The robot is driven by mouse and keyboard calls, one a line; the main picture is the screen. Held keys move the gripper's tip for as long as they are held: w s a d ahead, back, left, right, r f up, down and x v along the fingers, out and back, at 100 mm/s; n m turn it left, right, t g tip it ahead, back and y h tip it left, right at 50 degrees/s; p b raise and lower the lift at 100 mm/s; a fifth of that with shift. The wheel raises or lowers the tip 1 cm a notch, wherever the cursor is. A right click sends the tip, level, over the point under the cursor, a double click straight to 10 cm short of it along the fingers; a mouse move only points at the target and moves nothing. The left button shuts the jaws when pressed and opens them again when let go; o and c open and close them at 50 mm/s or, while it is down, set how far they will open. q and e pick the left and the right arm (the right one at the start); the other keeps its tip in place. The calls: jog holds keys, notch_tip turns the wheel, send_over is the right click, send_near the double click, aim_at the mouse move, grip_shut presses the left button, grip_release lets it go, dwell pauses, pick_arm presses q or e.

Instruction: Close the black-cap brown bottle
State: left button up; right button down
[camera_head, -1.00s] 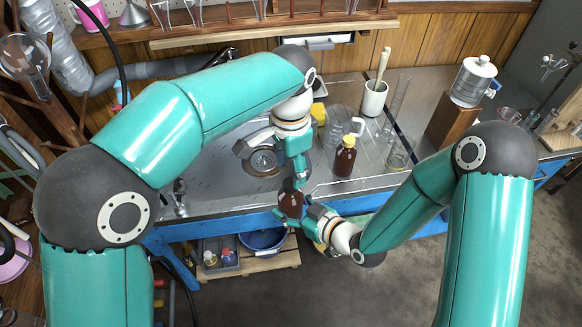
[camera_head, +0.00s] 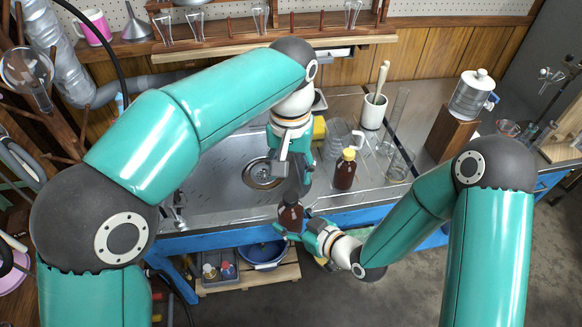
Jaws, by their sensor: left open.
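A brown bottle (camera_head: 291,216) is upright in my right gripper (camera_head: 300,228), which is shut around its body in front of the sink counter's edge. My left gripper (camera_head: 293,187) points down right above this bottle, with its fingers open around the bottle's top. The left fingers hide the neck, so I cannot tell the black cap or how it sits. A second brown bottle (camera_head: 345,171) with a yellow cap stands on the counter to the right.
A glass jug (camera_head: 338,137), a white mortar with pestle (camera_head: 373,112) and glassware stand behind on the metal counter (camera_head: 225,190). The sink drain (camera_head: 262,174) is left of my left gripper. A blue basin (camera_head: 262,254) sits below on a wooden pallet.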

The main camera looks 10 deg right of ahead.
aim_at(290, 196)
pick_arm(q)
jog(key=shift+f, duration=0.15)
jog(key=shift+f, duration=3.9)
grip_shut()
jog(key=shift+o, duration=0.7)
grip_release()
jog(key=shift+r, duration=0.15)
